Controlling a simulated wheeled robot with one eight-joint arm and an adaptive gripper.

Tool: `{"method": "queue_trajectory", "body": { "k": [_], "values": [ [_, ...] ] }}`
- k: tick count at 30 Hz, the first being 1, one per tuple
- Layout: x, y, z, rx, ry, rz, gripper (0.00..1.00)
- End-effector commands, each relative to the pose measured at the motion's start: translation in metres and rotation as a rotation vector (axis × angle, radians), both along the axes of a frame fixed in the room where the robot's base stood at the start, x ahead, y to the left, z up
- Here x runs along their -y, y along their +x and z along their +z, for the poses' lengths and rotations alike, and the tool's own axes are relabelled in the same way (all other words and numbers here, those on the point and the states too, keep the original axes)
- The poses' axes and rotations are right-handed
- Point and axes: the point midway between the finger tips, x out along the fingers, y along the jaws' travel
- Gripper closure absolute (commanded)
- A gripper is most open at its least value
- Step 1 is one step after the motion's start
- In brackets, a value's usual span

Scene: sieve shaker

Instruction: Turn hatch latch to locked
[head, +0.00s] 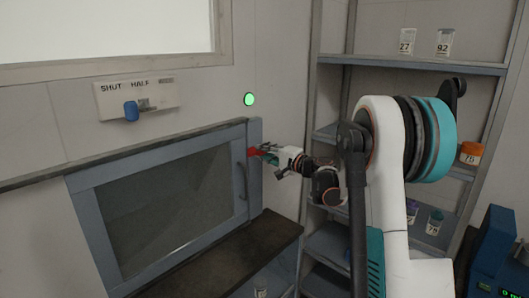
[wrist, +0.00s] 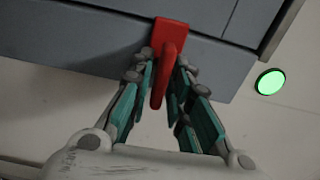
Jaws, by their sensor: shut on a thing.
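The hatch (head: 95,186) is a grey-blue framed door with a dark glass pane, sitting closed against its frame in the head view. Its red latch (head: 253,152) is at the upper right of the frame. In the wrist view the red latch (wrist: 172,32) has a plate on the grey-blue frame and a handle hanging down from it, slightly tilted. My gripper (head: 264,153) is at the latch; in the wrist view my gripper (wrist: 165,62) has its teal-padded fingers on both sides of the handle, shut on it. Any lock marking is not visible.
A green lamp (head: 249,99) glows on the wall above the latch. A blue knob (head: 131,111) sits on a panel marked SHUT and HALF. A dark ledge (head: 262,235) lies below the hatch. Shelves (head: 410,65) with labelled jars stand on the right, behind my arm.

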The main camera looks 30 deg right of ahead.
Motion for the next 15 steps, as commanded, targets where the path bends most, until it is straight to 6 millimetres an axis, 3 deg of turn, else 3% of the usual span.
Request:
{"method": "queue_trajectory", "body": {
  "k": [15],
  "values": [
    [0.0005, -0.0005, -0.0013, -0.012, 0.028, -0.001, 1.00]
  ]
}}
